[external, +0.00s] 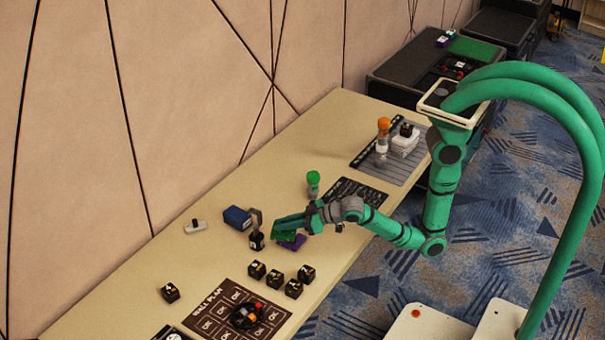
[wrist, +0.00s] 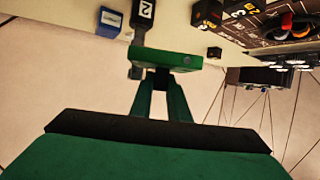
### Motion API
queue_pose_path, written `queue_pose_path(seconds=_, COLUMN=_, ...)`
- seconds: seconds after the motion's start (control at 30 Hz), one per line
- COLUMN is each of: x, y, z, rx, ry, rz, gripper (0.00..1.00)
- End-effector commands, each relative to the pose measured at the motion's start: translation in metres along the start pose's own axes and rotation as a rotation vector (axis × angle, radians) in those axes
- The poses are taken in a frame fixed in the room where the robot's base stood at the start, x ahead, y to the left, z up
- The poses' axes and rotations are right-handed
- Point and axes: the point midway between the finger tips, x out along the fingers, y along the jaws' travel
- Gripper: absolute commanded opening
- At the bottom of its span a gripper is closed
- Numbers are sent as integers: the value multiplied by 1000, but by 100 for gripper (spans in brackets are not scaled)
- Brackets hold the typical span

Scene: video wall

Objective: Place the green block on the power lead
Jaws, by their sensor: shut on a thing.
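My gripper (external: 292,224) is shut on the green block (wrist: 166,59), which spans its fingertips in the wrist view. In the external view the block and the green fingers are hard to tell apart. The gripper is low over the middle of the long table, just above or beside a purple block (external: 294,243). The power lead appears to be the dark coil with red and orange ends (external: 247,315) on the brown wall plan sheet, toward the front. It also shows at the upper right in the wrist view (wrist: 291,27). The gripper is apart from it.
Several black numbered cubes (external: 274,278) stand between my gripper and the wall plan (external: 225,300). A blue box (external: 237,218) and a black tool (external: 256,238) sit left of the gripper. A green-topped bottle (external: 313,184) stands behind. The left table area is mostly clear.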

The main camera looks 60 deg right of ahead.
Motion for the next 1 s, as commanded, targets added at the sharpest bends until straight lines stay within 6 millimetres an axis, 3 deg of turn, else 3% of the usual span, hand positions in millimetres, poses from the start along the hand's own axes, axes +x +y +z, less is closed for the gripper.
queue_pose_path(seconds=0.03, x=-1, y=-26, z=-3, rx=-16, ry=3, rz=-39, gripper=0)
queue_pose_path(seconds=0.2, x=-11, y=-105, z=-6, rx=-66, ry=3, rz=-151, gripper=0)
queue_pose_path(seconds=0.4, x=-30, y=-179, z=-7, rx=-112, ry=5, rz=-253, gripper=0)
queue_pose_path(seconds=0.53, x=-41, y=-208, z=-6, rx=-130, ry=5, rz=-292, gripper=0)
queue_pose_path(seconds=0.7, x=-44, y=-225, z=-4, rx=-140, ry=5, rz=-313, gripper=0)
queue_pose_path(seconds=1.0, x=9, y=-253, z=-1, rx=-141, ry=5, rz=-313, gripper=0)
